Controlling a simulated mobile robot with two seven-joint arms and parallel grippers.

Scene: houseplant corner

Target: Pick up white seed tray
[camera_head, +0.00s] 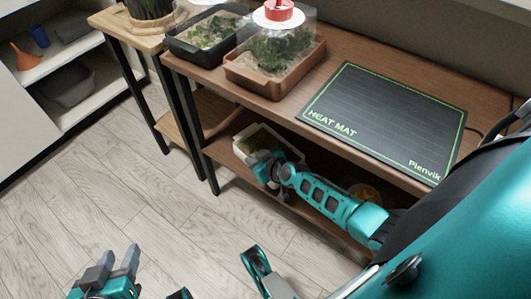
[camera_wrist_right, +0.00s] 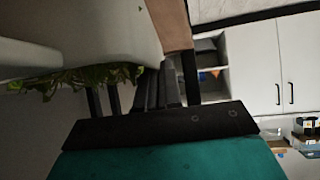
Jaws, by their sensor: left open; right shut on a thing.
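The white seed tray (camera_head: 241,136) is on the lower shelf of the brown table, with green seedlings in it. My right gripper (camera_head: 268,166) is at its near side, shut on the tray's edge and covering part of it. In the right wrist view the tray's pale wall (camera_wrist_right: 95,30) fills the upper left, leaves show along its edge, and the dark fingers (camera_wrist_right: 152,88) reach it. The exact grip is partly hidden. My left gripper (camera_head: 118,260) is open and empty over the floor at the lower left.
Above, the tabletop (camera_head: 330,58) holds a black tray (camera_head: 185,48), a brown planter with a clear dome (camera_head: 262,80) and the heat mat (camera_head: 385,115). The table's black legs stand left of the tray. The floor (camera_head: 130,200) in front is clear.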

